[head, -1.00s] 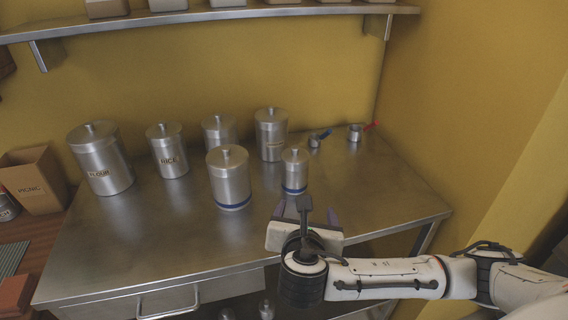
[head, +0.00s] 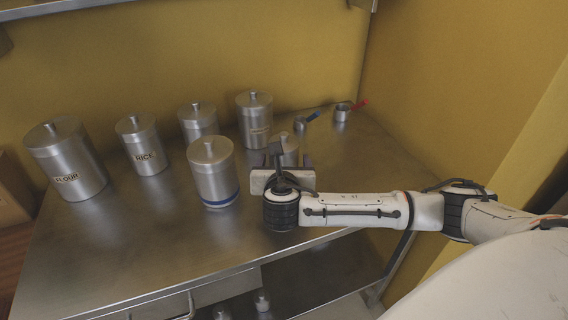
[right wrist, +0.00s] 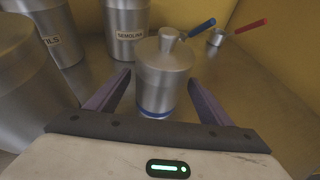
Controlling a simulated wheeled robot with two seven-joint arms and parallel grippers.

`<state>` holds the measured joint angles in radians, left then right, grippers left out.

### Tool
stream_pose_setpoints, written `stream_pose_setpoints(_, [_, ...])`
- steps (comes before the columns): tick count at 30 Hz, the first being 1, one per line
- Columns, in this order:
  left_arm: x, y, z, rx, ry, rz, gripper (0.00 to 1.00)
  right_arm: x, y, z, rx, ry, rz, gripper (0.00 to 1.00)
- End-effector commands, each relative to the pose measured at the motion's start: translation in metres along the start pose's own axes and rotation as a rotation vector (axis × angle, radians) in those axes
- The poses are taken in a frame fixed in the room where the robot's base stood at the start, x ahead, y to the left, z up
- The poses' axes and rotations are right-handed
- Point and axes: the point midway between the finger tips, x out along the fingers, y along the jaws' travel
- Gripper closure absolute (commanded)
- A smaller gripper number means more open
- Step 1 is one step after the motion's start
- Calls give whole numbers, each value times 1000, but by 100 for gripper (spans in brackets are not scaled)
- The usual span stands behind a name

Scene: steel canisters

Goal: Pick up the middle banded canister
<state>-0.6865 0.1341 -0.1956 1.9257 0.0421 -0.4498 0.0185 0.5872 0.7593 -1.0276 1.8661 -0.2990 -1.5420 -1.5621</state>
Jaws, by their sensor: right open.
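Two steel canisters with blue bands near the base show in the head view. The larger banded canister (head: 214,172) stands at the front, left of my right gripper. The smaller banded canister (head: 289,146) is partly hidden behind that gripper. In the right wrist view the smaller canister (right wrist: 165,75) stands upright, its lid knob and blue band showing. My right gripper (head: 288,160) is open, its purple fingers on either side of this canister in the wrist view (right wrist: 159,82); contact cannot be told. My left gripper is not in view.
Plain canisters, including FLOUR (head: 66,160), RICE (head: 141,143) and SEMOLINA (right wrist: 127,30), stand behind and left. Small cups with a blue handle (head: 303,122) and a red handle (head: 343,112) lie at the back right. The steel counter's front (head: 150,250) is clear.

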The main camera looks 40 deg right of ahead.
Motion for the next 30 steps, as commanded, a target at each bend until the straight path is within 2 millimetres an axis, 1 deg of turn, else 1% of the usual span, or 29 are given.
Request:
stream_pose_setpoints(1, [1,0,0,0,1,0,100,7,0,-1,-1,0,-1,26])
stream_pose_setpoints(4, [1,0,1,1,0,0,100,13,0,0,0,0,-1,26])
stream_pose_setpoints(11, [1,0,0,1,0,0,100,14,0,0,0,0,1,26])
stream_pose_setpoints(12, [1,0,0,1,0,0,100,14,0,0,0,0,1,33])
stream_pose_setpoints(19, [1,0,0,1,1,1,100,13,0,-1,0,1,1,72])
stream_pose_setpoints(20, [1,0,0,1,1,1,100,13,0,0,0,-1,1,73])
stream_pose_setpoints(26, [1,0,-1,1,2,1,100,13,0,1,1,-1,1,73])
stream_pose_setpoints(29, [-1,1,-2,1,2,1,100,10,0,9,3,-2,1,73])
stream_pose_setpoints(30, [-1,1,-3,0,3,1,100,8,1,15,3,-3,2,73])
